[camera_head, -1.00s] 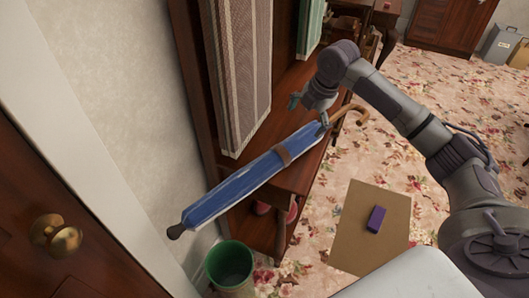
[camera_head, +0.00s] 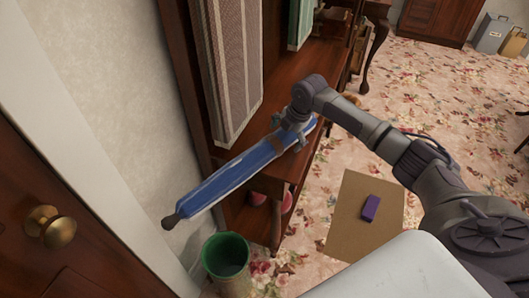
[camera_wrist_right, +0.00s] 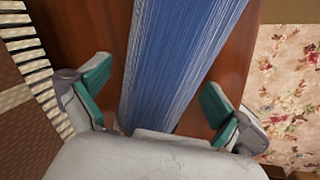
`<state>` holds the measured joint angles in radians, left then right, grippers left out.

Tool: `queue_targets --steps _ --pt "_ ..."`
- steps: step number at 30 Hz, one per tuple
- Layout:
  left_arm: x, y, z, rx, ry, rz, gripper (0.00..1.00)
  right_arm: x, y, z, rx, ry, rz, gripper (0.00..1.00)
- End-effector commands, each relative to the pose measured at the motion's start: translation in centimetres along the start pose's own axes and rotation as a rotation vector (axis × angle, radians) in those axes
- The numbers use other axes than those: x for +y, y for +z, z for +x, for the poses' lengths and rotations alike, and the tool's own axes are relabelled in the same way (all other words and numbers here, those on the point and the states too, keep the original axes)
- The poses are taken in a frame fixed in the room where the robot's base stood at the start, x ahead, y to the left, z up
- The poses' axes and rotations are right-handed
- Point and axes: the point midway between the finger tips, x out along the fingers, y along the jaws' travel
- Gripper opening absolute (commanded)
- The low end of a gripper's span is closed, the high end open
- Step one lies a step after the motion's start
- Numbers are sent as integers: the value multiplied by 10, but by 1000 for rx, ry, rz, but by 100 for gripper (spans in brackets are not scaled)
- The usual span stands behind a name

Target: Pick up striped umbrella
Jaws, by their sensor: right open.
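The blue striped umbrella (camera_head: 228,178) lies on a dark wooden bench (camera_head: 284,172), with a brown strap around it. Its dark tip end sticks out past the bench at the lower left. My right gripper (camera_head: 290,128) is over the part nearer the handle, which it and the arm mostly hide. In the right wrist view the umbrella (camera_wrist_right: 185,55) runs between the two teal finger pads of my open gripper (camera_wrist_right: 155,88). Gaps show on both sides, so it is not clamped. My left gripper is not in view.
A green bin (camera_head: 226,254) stands below the umbrella's tip. A cardboard-coloured mat (camera_head: 345,225) with a purple block (camera_head: 370,207) lies on the flowered carpet. A wooden door with a brass knob (camera_head: 50,227) is at the left.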

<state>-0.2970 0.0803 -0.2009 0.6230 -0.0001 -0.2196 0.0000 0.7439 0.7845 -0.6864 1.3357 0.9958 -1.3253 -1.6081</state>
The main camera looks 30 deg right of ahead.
Motion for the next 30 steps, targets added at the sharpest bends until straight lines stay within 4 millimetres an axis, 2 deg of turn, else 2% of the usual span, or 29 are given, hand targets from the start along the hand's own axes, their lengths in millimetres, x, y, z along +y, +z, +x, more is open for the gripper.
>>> queue_targets --steps 5,6,21,22,23,30 --pt "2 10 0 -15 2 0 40 0 0 0 0 0 0 100" --pt "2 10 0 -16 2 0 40 0 0 0 0 0 0 96" --pt "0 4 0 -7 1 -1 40 0 0 0 0 0 0 13" --pt "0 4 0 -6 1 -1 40 1 0 -1 0 3 1 13" --pt "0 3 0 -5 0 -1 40 1 0 -1 0 3 1 4" --pt "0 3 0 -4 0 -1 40 2 0 -3 0 4 1 4"
